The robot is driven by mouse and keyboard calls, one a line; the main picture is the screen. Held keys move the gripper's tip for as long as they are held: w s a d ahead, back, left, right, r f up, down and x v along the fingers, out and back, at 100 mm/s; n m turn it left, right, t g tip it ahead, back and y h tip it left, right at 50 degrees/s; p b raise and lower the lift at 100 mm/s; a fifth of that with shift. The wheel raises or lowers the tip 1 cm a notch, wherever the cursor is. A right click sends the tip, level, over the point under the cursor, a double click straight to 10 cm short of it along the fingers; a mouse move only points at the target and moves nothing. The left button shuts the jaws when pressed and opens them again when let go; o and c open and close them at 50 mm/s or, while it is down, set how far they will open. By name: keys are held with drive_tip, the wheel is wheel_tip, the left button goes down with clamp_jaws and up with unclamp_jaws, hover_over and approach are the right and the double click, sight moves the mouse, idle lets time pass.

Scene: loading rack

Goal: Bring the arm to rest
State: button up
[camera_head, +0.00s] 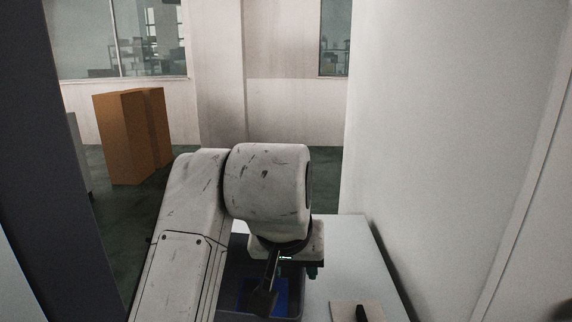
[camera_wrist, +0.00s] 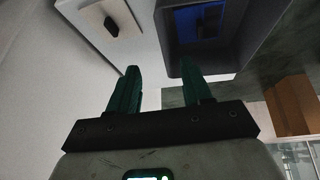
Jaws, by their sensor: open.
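My gripper (camera_wrist: 161,84) shows in the wrist view with its two green fingers spread apart and nothing between them. In the head view my arm's wrist hides most of it, above the table (camera_head: 345,250). A dark grey bin (camera_wrist: 232,58) with something blue (camera_wrist: 203,24) in it lies beyond the fingers in the wrist view. In the head view the bin (camera_head: 236,268) is partly hidden behind my arm.
A small black object (camera_head: 361,313) lies on a pale board (camera_head: 342,312) at the table's near side. A white wall (camera_head: 440,130) stands close on the right. Brown boxes (camera_head: 123,140) stand on the floor at the back left, with open floor around them.

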drive_tip(key=s+d+f+h, duration=0.1)
drive_tip(key=d+f, duration=0.6)
drive_tip(key=d, duration=0.3)
drive_tip(key=s+d+f+h, duration=0.1)
drive_tip(key=d+f+h, duration=0.1)
drive_tip(key=d+f, duration=0.65)
drive_tip(key=s+d+f+g, duration=0.1)
drive_tip(key=s+d+f, duration=0.8)
drive_tip(key=d, duration=0.1)
drive_tip(key=s+a+f+g+y, duration=0.1)
drive_tip(key=s+f, duration=0.4)
drive_tip(key=s, duration=0.6)
drive_tip(key=s+a+f+g+y, duration=0.1)
drive_tip(key=s+f+g+y, duration=0.1)
drive_tip(key=s+f, duration=0.4)
drive_tip(key=s+y, duration=0.1)
drive_tip(key=s, duration=0.3)
drive_tip(key=shift+s+a+f+n, duration=0.15)
drive_tip(key=shift+s+f+n, duration=0.15)
drive_tip(key=shift+s+n, duration=0.1)
